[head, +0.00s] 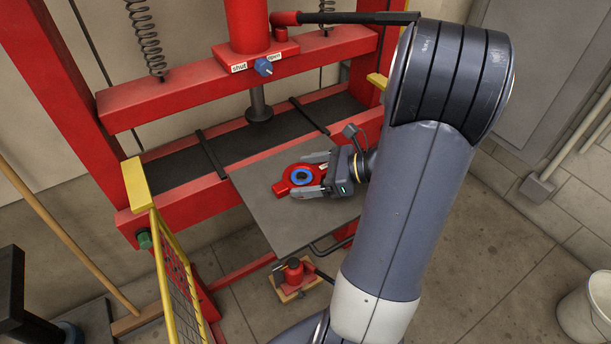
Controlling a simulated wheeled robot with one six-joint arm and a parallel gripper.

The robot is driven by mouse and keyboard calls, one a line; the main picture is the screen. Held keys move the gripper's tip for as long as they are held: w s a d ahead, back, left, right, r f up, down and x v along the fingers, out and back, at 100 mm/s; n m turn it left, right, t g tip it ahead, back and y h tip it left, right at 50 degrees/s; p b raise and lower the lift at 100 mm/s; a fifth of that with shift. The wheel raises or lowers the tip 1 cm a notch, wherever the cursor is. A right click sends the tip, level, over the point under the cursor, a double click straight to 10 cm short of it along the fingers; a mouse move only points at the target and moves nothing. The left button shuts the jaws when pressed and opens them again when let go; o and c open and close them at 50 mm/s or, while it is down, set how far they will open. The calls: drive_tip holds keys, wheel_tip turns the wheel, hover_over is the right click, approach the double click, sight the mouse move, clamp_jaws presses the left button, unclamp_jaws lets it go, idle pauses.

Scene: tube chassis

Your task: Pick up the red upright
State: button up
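A red part with a blue ring at its middle lies on a flat grey plate (262,197) in front of the press; I take it to be the red upright (281,188). My gripper (305,175) reaches in from the right, with one finger on the far side of the red part and one on the near side. The fingers are apart and straddle it. I cannot tell whether they touch it or whether it is lifted off the plate. My gripper covers its right end.
A red press frame (190,87) with a ram (259,105) stands behind the plate. A yellow-framed mesh guard (174,270) is at the left front. A red bottle jack (293,272) sits below the plate. A white bucket (587,308) stands at far right.

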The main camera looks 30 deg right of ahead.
drive_tip(key=c, duration=0.7)
